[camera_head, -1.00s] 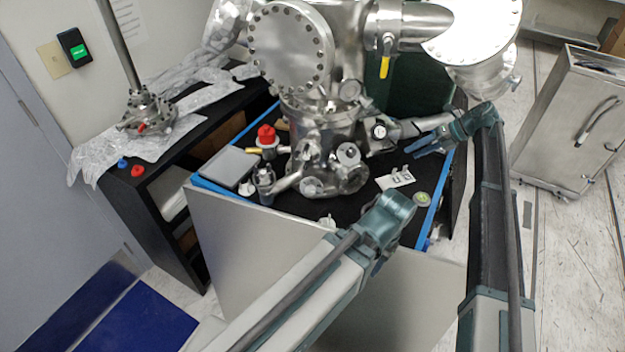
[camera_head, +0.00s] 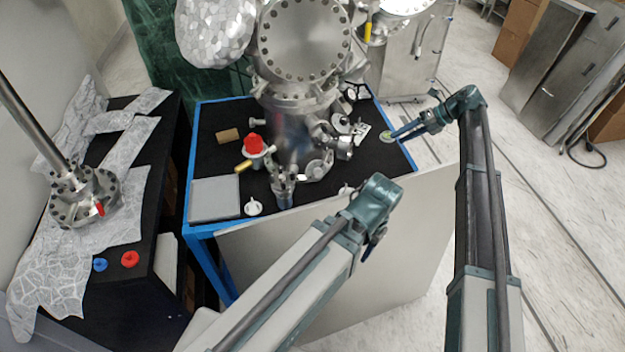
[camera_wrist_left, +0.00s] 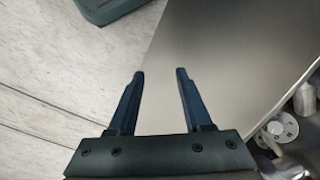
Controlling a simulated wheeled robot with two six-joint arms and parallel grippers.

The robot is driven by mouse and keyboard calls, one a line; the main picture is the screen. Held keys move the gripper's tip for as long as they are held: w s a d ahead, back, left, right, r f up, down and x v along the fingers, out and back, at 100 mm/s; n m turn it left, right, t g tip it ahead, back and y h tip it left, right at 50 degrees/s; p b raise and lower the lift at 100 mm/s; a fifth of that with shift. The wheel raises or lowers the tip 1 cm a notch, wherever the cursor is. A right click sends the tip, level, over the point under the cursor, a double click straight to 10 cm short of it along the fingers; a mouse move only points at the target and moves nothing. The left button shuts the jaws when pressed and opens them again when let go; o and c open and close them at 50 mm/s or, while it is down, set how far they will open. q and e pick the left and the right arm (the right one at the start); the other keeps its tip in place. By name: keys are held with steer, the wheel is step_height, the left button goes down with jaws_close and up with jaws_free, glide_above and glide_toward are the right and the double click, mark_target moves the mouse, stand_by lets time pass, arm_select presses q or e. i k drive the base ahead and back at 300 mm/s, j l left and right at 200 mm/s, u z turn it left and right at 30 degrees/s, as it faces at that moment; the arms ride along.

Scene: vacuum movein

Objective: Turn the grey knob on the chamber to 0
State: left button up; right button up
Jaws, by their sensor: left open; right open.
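The steel chamber (camera_head: 288,130) stands on a black-topped bench with blue edges in the head view. Small round grey fittings sit low on its front and right side, one at the front (camera_head: 315,168) and one at the right (camera_head: 341,124). My right gripper (camera_head: 393,135) is open and empty, over the bench's right edge, apart from the chamber. My left gripper is mostly hidden behind its wrist in the head view. In the left wrist view my left gripper (camera_wrist_left: 160,74) is open and empty, over a plain grey panel.
A red-capped valve (camera_head: 253,144), a grey box (camera_head: 215,199) and small white parts stand on the bench. A dark shelf (camera_head: 150,215) with foil and a flanged rod is at left. Metal cabinets (camera_head: 555,60) stand at back right.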

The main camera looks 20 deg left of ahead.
mark_target(318, 173)
steer(key=k+j+z, duration=0.1)
steer(key=j, duration=0.25)
steer(key=k+j+z, duration=0.1)
steer(key=j, duration=0.3)
steer(key=k+j+z, duration=0.25)
steer(key=k+j, duration=0.15)
steer(key=j, duration=0.25)
